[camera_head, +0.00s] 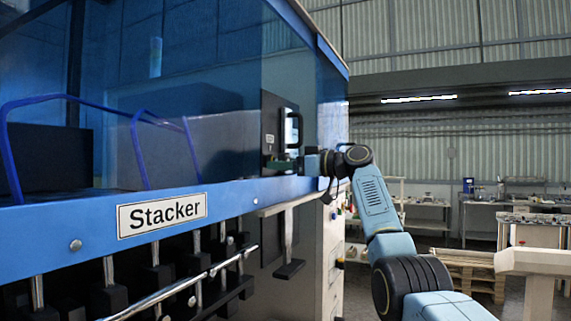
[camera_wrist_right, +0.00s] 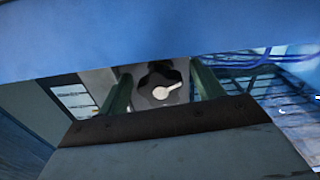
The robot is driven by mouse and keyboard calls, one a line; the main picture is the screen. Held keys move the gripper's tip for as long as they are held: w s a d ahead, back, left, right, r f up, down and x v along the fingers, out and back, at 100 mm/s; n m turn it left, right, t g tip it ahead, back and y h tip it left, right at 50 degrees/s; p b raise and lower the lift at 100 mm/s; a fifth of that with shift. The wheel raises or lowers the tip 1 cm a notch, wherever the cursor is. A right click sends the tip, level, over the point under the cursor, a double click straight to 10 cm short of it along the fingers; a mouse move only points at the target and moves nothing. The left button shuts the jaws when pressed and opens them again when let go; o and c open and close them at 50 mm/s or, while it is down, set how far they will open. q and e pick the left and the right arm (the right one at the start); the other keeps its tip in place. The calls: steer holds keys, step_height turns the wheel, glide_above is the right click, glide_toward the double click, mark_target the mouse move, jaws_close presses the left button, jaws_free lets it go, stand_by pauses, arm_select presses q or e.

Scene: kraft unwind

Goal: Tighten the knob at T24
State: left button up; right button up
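A dark round knob (camera_wrist_right: 158,92) with a pale pointer shows in the right wrist view. My right gripper (camera_wrist_right: 161,72) has one green finger on each side of it, with a small gap visible between each finger and the knob. How deep the knob sits between the fingers is unclear. The knob is hidden there, and I can read no T24 label. My left gripper is not in view.
A blue machine beam with a "Stacker" sign (camera_head: 162,214) runs along the left, under blue clear covers. A chrome rail (camera_head: 190,282) and black clamps are below it. A blue band (camera_wrist_right: 150,40) crosses the wrist view above the knob. Workbenches (camera_head: 485,205) stand far right.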

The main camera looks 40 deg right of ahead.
steer(key=c, duration=1)
steer(key=shift+o, duration=0.2)
steer(key=shift+a+m, duration=0.1)
steer(key=shift+m, duration=2.1)
steer(key=o, duration=1)
steer(key=shift+s, duration=0.1)
steer(key=b+v, duration=0.5)
steer(key=v, duration=0.8)
steer(key=shift+s, duration=0.15)
